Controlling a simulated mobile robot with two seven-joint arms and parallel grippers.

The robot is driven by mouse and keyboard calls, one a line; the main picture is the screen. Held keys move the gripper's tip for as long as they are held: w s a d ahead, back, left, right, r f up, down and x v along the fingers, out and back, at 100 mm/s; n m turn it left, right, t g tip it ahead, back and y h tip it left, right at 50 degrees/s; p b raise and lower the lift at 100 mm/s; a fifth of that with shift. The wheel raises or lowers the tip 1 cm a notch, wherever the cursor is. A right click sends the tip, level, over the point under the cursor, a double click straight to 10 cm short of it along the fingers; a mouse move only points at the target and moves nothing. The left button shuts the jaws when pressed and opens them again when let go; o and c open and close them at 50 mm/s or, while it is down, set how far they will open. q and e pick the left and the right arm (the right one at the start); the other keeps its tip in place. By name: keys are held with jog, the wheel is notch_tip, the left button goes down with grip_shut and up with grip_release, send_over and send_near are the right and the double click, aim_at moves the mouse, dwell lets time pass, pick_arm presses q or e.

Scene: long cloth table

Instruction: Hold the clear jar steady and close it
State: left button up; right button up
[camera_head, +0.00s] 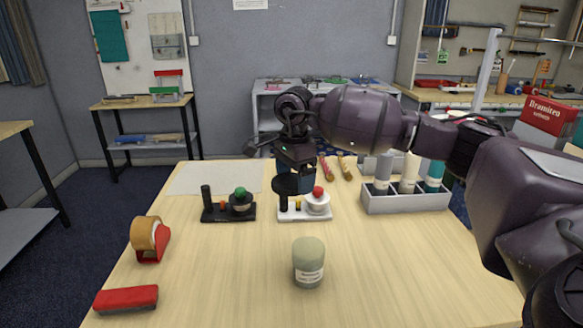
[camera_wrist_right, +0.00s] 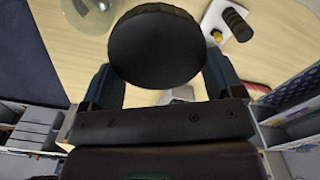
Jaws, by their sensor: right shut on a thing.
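A pale, greenish clear jar (camera_head: 308,265) with a white label stands upright on the near middle of the table in the head view. No separate lid shows on it. My right gripper (camera_head: 293,172) points down over the far middle of the table, behind the jar and apart from it. It is shut on a round black lid (camera_head: 285,186), which also shows between the fingers in the right wrist view (camera_wrist_right: 155,47). The lid appears held above the white stand. My left gripper is not in view.
A white stand (camera_head: 291,214) with a red-knobbed pot and a black stand (camera_head: 216,215) with a green-knobbed pot stand behind the jar. A tape dispenser (camera_head: 150,240) and red block (camera_head: 126,299) lie left. A grey bottle tray (camera_head: 407,203) stands right. Table around the jar is clear.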

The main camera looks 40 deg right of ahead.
jog(key=s+a+f+n, duration=0.4)
jog(key=a+n, duration=0.1)
jog(key=n, duration=0.1)
jog(key=s+a+f+n, duration=0.4)
jog(key=a+n, duration=0.2)
jog(key=s+a+f+n, duration=0.4)
jog(key=a+n, duration=0.1)
jog(key=n, duration=0.1)
jog(key=shift+a+n, duration=0.3)
jog(key=shift+a, duration=0.05)
jog(key=shift+w+a, duration=0.1)
jog(key=shift+a, duration=0.05)
